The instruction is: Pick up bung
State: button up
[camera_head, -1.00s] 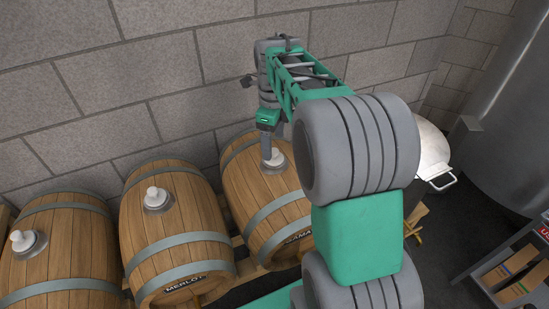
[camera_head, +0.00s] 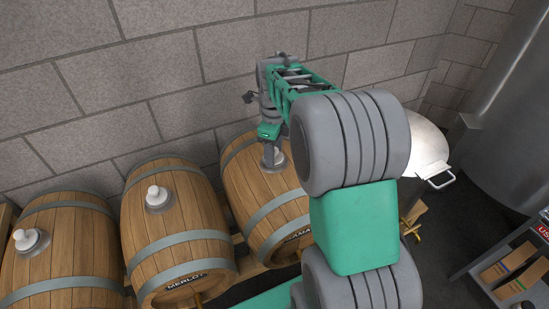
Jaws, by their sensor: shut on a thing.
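Three wooden barrels lie in a row, with bungs on their tops. My gripper (camera_head: 272,160) is at the top of the rightmost barrel (camera_head: 262,193), shut on the bung there. That bung is almost wholly hidden by the fingers. Part of the grey ring (camera_head: 283,161) around it shows, and I cannot tell whether the bung is still seated. A white bung (camera_head: 153,192) stands in the middle barrel (camera_head: 178,240), marked Merlot. Another white bung (camera_head: 22,238) stands in the left barrel (camera_head: 75,255).
A block wall (camera_head: 130,70) rises close behind the barrels. A pale rounded vessel with a handle (camera_head: 428,150) and a large grey tank (camera_head: 510,110) stand at right. A shelf with cartons (camera_head: 510,262) is at lower right. My arm covers the middle.

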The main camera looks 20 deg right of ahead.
jog(key=c, duration=0.5)
